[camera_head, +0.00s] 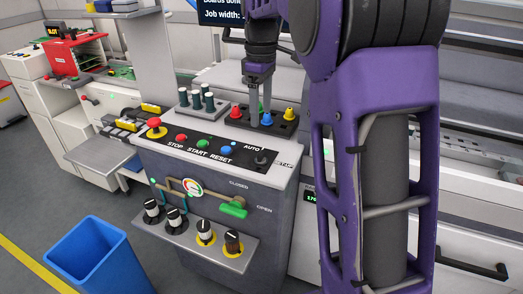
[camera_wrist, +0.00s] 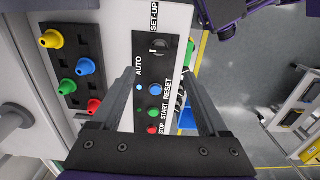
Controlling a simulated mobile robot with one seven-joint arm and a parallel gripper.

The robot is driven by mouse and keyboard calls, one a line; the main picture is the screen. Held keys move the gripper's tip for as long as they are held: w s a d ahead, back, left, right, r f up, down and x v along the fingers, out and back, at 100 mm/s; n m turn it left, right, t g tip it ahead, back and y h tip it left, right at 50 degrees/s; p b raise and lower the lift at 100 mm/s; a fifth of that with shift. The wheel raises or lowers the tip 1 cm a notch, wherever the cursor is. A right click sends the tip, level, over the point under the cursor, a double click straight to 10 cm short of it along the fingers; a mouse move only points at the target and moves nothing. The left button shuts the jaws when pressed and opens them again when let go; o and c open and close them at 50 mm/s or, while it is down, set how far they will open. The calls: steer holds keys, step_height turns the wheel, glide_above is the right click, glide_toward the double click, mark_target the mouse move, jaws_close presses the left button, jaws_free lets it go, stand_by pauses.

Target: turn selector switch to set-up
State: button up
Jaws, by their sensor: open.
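The selector switch (camera_head: 262,160) is a small dark knob at the right end of the black button panel, between the AUTO and SET-UP labels. It also shows in the wrist view (camera_wrist: 159,45), near the top of the panel strip, ahead of and between my fingers. Which label it points to is too small to tell. My gripper (camera_head: 260,122) is open and points down, above and behind the panel, apart from the switch. Its two fingers also show in the wrist view (camera_wrist: 164,62), with nothing held between them.
Red, green and blue buttons (camera_head: 204,146) and a red emergency knob (camera_head: 154,127) share the panel. Behind stand a block with coloured nozzles (camera_head: 284,124) and a rack of dark cylinders (camera_head: 203,104). Below are a green lever (camera_head: 234,208) and rotary knobs. A blue bin (camera_head: 95,255) stands left.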

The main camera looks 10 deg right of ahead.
mark_target(261, 151)
step_height(261, 151, down, 12)
steer(key=shift+f+b, duration=0.1)
steer(key=shift+b, duration=0.95)
jaws_close()
